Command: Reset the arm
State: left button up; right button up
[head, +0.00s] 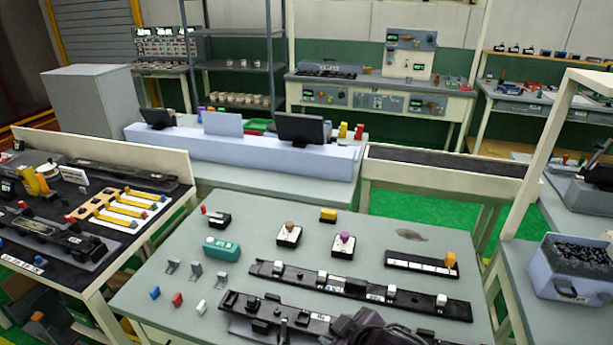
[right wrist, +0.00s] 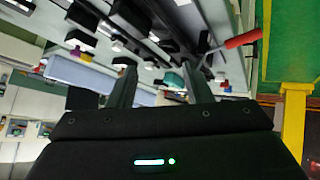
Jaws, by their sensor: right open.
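My right gripper (right wrist: 158,68) shows in the right wrist view with its two dark fingers apart and nothing between them. Beyond the fingers the view takes in the table's black trim strips and small parts, tilted. In the head view a dark mechanical shape (head: 372,330) at the bottom edge overlaps the front trim strip; it looks like part of my right arm, but its fingers cannot be made out. The long black trim strip (head: 365,289) with white clips lies across the grey table (head: 150,262). My left gripper is not in view.
Small blocks, grey clips (head: 196,270), a teal part (head: 222,248) and a black strip with an orange block (head: 422,263) lie on the table. A red-handled tool (right wrist: 243,39) shows in the right wrist view. A blue bin (head: 572,268) stands at right.

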jog(key=s+d+f+m+g+h, duration=0.2)
jog(key=s+d+m+g+h, duration=0.45)
jog(key=s+d, duration=0.8)
jog(key=s+f+m+y+b, duration=0.1)
jog(key=s+f+y+b, duration=0.2)
jog(key=f, duration=3.3)
jog(key=s+f+b, duration=0.1)
jog(key=s+f, duration=0.8)
jog(key=f, duration=0.3)
jog(key=shift+s+d, duration=0.4)
jog(key=shift+g+h, duration=0.25)
jog(key=s+f, duration=0.1)
jog(key=s, duration=0.2)
jog(key=s+d+f, duration=0.1)
jog(key=s+f, duration=0.1)
jog(key=s, duration=0.1)
jog(key=s+f, duration=0.2)
jog(key=s, duration=0.1)
jog(key=shift+d+f+b, duration=0.25)
jog(key=shift+d+b, duration=0.1)
jog(key=shift+b, duration=0.05)
jog(key=shift+c, duration=0.3)
